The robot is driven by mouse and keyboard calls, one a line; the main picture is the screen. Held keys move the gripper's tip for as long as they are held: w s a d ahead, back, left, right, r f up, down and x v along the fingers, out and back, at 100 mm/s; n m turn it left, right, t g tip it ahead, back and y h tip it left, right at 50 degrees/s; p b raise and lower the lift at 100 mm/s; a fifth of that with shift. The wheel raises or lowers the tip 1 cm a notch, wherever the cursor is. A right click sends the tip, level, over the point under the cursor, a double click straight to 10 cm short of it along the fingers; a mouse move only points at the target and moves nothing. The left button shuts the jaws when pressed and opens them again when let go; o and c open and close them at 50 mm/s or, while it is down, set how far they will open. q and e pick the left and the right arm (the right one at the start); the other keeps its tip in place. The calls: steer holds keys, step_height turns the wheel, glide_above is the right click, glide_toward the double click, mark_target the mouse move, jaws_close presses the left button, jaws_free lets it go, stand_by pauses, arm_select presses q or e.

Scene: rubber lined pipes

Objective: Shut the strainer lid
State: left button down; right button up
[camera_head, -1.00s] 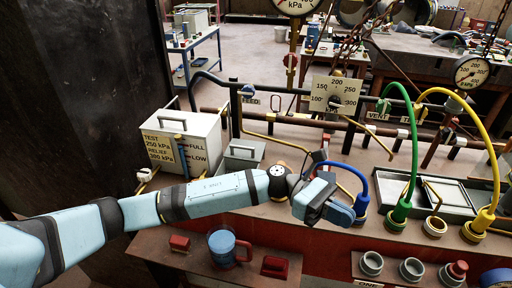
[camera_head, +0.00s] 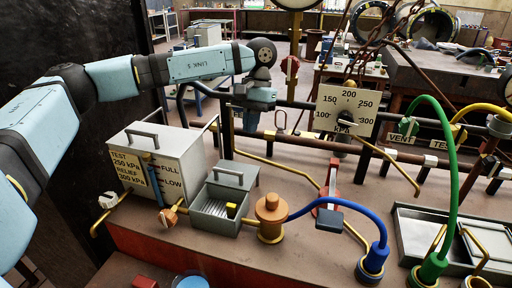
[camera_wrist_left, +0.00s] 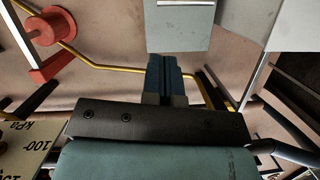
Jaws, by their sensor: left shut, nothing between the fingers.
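The strainer (camera_head: 212,224) is a small grey box on the bench in the head view. Its ribbed inside and a small yellow piece show at the front. Its grey lid (camera_head: 243,174), with a bar handle, is raised at the back, so the box is open. In the wrist view the lid (camera_wrist_left: 180,32) shows at the top, beyond the fingertips. My left gripper (camera_head: 250,124) hangs pointing down behind and above the strainer, apart from the lid. Its fingers (camera_wrist_left: 165,66) are shut and empty. My right gripper is out of view.
A larger grey tank (camera_head: 178,158) stands left of the strainer. An orange-brown fitting (camera_head: 270,215) with a blue hose (camera_head: 345,213) stands close on its right. Pipes and a pressure gauge plate (camera_head: 346,108) are behind. Grey trays (camera_head: 405,235) lie at the right.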

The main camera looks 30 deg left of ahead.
arm_select(q)
step_height(320, 180, down, 2)
steer(key=s, duration=0.1)
glide_above(242, 182)
steer(key=w, duration=0.3)
steer(key=f, duration=0.5)
steer(key=shift+a+f, duration=0.35)
steer(key=shift+f, duration=0.05)
steer(key=shift+s+f, duration=0.1)
steer(key=shift+f, duration=0.7)
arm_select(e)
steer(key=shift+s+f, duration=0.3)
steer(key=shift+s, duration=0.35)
arm_select(q)
steer(key=shift+s, duration=0.1)
